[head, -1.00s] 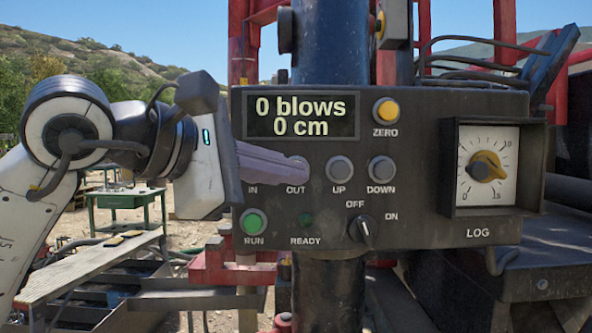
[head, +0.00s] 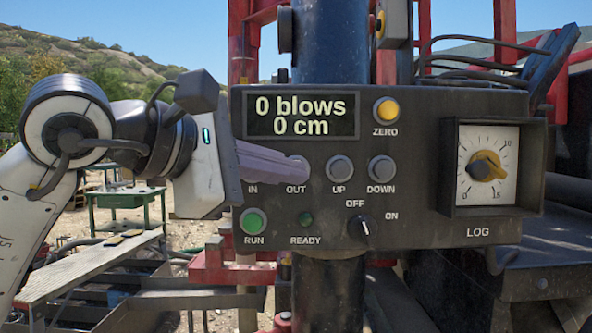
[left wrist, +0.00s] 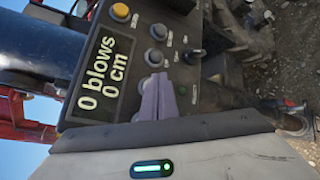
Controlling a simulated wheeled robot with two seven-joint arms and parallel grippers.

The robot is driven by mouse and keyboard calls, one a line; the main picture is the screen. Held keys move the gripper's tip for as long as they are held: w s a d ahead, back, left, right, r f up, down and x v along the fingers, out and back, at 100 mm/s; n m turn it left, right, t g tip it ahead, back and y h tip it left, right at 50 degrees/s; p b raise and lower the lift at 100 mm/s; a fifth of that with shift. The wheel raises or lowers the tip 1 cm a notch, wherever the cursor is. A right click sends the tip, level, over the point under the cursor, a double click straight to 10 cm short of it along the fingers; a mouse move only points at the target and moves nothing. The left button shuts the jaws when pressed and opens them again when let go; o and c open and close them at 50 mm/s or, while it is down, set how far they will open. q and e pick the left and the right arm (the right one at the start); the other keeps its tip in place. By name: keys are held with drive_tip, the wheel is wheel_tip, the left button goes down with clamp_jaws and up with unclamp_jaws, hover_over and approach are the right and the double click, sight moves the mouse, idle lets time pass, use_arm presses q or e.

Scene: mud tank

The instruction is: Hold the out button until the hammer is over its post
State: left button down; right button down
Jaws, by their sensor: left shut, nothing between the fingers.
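The OUT button is in the head view on the dark control panel (head: 407,215), mostly covered by the fingertips of my left gripper (head: 301,171). The shut, pale purple fingers reach in from the left and end at the button. I cannot tell how far the button is pushed in. In the left wrist view, the fingers (left wrist: 153,92) point at the panel, and the OUT button is hidden behind them. A dark blue cylinder (head: 330,45) stands behind the panel; I cannot tell whether it is the hammer or the post. My right gripper does not show.
The UP button (head: 339,168) and DOWN button (head: 381,169) lie right of OUT. The green RUN button (head: 253,222) and OFF/ON switch (head: 362,229) are below. The display (head: 301,115) reads 0 blows, 0 cm. The LOG dial (head: 487,166) is at right.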

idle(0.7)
use_arm(q)
drive_tip(key=shift+w, duration=0.4)
